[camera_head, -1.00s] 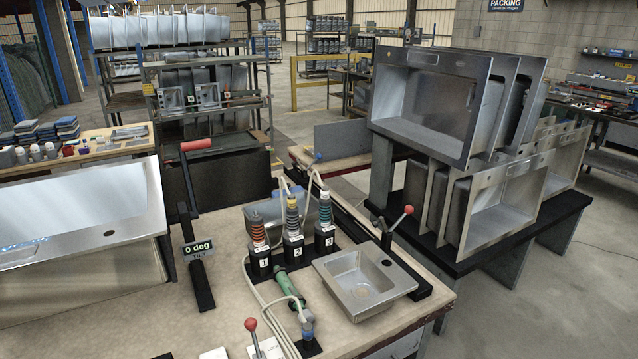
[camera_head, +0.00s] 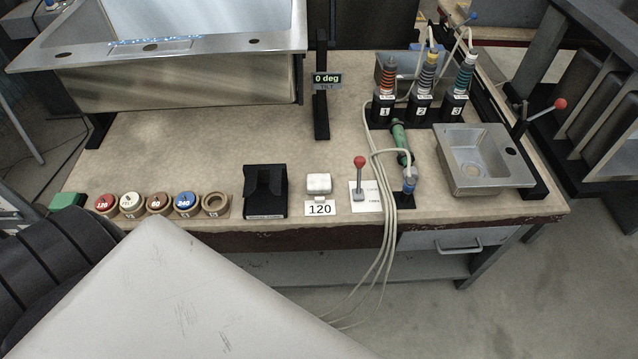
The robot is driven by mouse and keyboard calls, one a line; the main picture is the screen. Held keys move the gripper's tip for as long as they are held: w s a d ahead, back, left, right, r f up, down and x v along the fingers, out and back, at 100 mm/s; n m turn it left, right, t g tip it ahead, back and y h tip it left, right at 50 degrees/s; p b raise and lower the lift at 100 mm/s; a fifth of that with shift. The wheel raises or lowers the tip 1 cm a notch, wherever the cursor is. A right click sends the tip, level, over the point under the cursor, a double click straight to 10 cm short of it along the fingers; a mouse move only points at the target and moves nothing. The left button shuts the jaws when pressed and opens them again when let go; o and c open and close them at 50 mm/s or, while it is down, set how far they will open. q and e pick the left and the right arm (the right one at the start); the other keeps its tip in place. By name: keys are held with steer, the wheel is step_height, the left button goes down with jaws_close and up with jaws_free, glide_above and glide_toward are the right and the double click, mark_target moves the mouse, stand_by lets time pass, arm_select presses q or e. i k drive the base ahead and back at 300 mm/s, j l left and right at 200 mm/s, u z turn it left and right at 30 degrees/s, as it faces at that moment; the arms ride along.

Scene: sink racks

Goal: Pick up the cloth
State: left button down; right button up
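I cannot make out a clear cloth on the bench. A small green item (camera_head: 68,201) lies at the bench's front left corner; I cannot tell whether it is cloth or a pad. A small white block-like item (camera_head: 319,184) sits behind a label reading 120 near the front edge; its material is also unclear. Neither gripper is in view. A large pale surface fills the lower left and hides the floor and part of the bench front there.
A large steel sink (camera_head: 180,85) lies at the back left. Several numbered discs (camera_head: 131,205), a black holder (camera_head: 265,190), a red-knobbed lever (camera_head: 360,175), a green tool (camera_head: 400,140) and a small sink (camera_head: 480,160) stand along the bench (camera_head: 240,145). Cables hang over the front edge.

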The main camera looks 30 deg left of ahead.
mark_target(317, 183)
steer(key=u, duration=1.4)
steer(key=i+j+z, duration=0.15)
steer(key=j+z, duration=0.15)
steer(key=j, duration=0.15)
steer(key=i+j+z, duration=0.15)
steer(key=j+z, duration=0.15)
steer(key=j, duration=0.2)
steer(key=j+z, duration=0.35)
steer(key=j, duration=0.15)
